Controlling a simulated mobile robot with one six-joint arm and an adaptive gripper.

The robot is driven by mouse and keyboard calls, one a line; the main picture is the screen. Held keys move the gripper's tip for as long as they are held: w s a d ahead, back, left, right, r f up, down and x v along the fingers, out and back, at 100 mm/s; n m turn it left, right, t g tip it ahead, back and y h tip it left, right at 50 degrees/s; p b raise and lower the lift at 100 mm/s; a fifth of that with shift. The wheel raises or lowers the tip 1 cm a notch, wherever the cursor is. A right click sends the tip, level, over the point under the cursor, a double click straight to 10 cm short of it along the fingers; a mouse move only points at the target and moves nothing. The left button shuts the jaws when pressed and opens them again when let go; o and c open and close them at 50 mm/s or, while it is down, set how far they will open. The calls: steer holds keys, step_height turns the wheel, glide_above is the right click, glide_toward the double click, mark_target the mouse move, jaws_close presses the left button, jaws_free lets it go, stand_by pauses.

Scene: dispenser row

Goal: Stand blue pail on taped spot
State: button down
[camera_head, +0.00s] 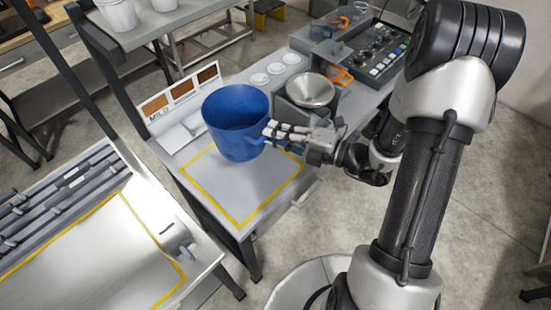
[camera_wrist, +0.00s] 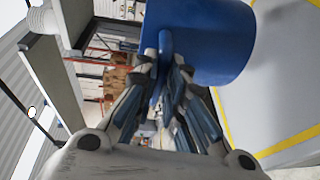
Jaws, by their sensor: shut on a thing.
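The blue pail (camera_head: 233,120) is upright at the back part of the taped spot (camera_head: 245,190), a yellow tape outline on the grey counter. I cannot tell whether its base touches the counter. My gripper (camera_head: 272,131) is shut on the pail's handle at its right side. In the wrist view the fingers (camera_wrist: 163,75) close on the handle, with the pail wall (camera_wrist: 205,40) just beyond, and the yellow tape (camera_wrist: 295,142) shows at the right. The pail hides the back part of the outline.
A metal bowl (camera_head: 310,91) stands right behind my gripper, with a control panel (camera_head: 378,50) farther back. A sign with brown swatches (camera_head: 182,93) stands left of the pail. Another bench (camera_head: 95,250) with its own yellow outline is at the left. The front of the taped area is clear.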

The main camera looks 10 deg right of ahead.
steer(key=b, duration=0.3)
glide_toward(260, 149)
steer(key=x, duration=0.4)
steer(key=shift+a+r, duration=0.25)
steer(key=shift+r, duration=0.05)
steer(key=c, duration=1.7)
jaws_free()
steer(key=shift+o, duration=0.2)
